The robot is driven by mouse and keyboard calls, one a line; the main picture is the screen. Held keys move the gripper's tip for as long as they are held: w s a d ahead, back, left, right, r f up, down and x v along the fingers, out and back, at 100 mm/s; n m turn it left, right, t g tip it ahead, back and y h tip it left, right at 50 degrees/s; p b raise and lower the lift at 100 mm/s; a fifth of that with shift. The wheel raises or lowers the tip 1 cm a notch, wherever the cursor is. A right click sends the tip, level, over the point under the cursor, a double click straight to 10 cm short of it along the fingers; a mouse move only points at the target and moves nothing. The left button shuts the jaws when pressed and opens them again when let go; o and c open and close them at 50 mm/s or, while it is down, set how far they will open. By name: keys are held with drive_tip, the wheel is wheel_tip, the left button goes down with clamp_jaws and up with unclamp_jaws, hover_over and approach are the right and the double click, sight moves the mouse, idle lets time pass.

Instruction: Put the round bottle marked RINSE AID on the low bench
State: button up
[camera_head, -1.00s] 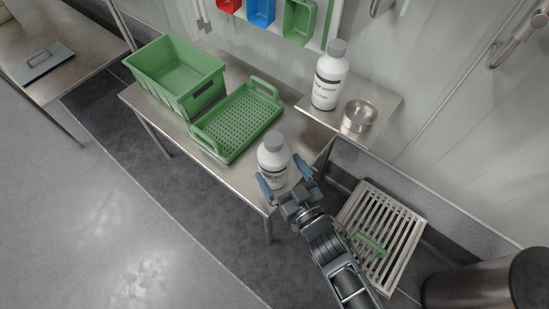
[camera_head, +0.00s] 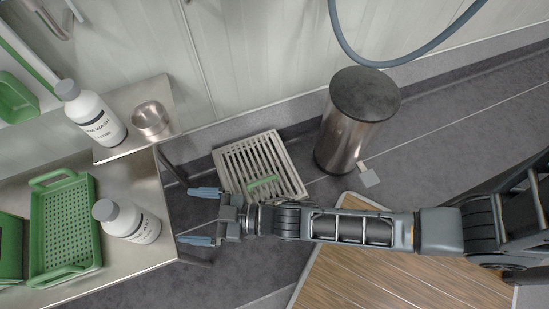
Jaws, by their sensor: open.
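The white round bottle (camera_head: 122,222) with a grey cap stands upright on the steel table (camera_head: 150,265). Its partly visible label appears to end in AID. My gripper (camera_head: 187,217) is open and empty to the right of this bottle. Its two blue fingers point left toward the bottle, with a gap between. A wooden slatted surface (camera_head: 390,275), seemingly the low bench, is partly visible at the bottom right, below my arm.
A similar bottle marked WASH (camera_head: 97,122) and a steel bowl (camera_head: 150,119) stand on a small shelf. A green perforated tray (camera_head: 62,225) lies on the table. A floor grate (camera_head: 240,160), a metal bin (camera_head: 350,125) and a hanging hose (camera_head: 400,58) are to the right.

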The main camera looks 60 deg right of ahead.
drive_tip(key=s+d+r+m+h, duration=0.1)
drive_tip(key=s+d+r+h, duration=0.1)
drive_tip(key=s+d+r, duration=0.45)
drive_tip(key=s+d+r+m+h, duration=0.2)
drive_tip(key=s+d, duration=0.2)
drive_tip(key=s, duration=0.5)
drive_tip(key=s+d+r+m+h, duration=0.1)
drive_tip(key=s+r+h, duration=0.1)
drive_tip(key=s+r, duration=0.2)
drive_tip(key=s+d+r+m+g+h, duration=0.1)
drive_tip(key=s+r, duration=0.4)
drive_tip(key=r, duration=0.4)
drive_tip(key=shift+d+r+h, duration=0.25)
drive_tip(key=shift+h, duration=0.15)
